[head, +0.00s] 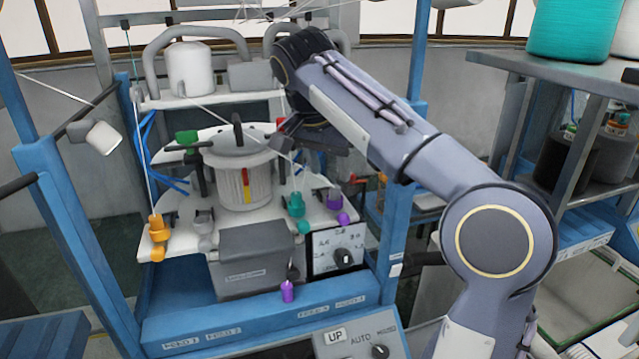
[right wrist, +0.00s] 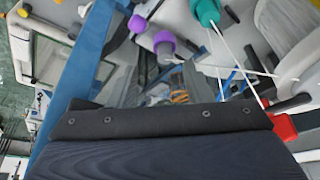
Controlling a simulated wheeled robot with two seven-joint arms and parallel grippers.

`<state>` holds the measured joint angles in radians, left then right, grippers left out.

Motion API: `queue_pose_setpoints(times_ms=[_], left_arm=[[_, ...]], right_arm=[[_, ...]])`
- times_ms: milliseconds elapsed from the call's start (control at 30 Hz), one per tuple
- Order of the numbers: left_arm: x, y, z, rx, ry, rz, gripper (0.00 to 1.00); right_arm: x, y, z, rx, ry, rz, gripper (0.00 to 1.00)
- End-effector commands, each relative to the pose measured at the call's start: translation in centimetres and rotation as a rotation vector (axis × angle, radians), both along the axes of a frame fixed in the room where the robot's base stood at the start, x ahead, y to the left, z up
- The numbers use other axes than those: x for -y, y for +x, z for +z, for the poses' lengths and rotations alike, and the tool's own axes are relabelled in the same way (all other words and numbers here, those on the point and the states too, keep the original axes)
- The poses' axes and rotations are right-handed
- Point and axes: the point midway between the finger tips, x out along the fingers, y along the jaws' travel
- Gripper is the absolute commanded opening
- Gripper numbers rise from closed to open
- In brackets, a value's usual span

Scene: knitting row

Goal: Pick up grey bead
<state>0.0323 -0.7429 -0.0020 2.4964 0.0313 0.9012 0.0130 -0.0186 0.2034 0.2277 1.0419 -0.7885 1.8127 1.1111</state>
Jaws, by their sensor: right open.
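A small grey bead-like piece (head: 204,242) sits at the front left of the white round plate, just below a grey fitting (head: 203,221). My right gripper (head: 318,145) is open above the right side of this plate, to the right of and higher than the grey piece, apart from it. In the right wrist view, the gripper's dark body (right wrist: 165,122) fills the bottom and no grasped object shows. A small grey piece beside a purple one (right wrist: 165,41) is visible ahead; I cannot tell whether it is the same bead. My left gripper is not in view.
A ribbed white drum (head: 240,185) stands mid-plate. Orange (head: 157,228), teal (head: 296,205) and purple (head: 334,199) pieces sit around the rim with taut threads. A grey box (head: 250,258), blue posts and a dial panel (head: 340,247) crowd the front and sides.

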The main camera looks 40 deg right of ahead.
Motion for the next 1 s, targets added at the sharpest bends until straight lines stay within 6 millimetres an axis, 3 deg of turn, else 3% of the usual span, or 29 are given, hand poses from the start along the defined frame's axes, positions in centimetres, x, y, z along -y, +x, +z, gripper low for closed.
queue_pose_setpoints(times_ms=[167,733,1000], left_arm=[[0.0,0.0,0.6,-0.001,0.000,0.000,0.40],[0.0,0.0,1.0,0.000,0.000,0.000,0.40],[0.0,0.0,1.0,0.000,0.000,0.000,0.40]], right_arm=[[0.6,1.1,1.1,0.007,-0.009,-0.112,0.45],[3.4,1.7,-5.2,0.007,-0.010,-0.119,0.45],[3.5,1.8,-5.9,0.010,-0.009,-0.116,0.45]])
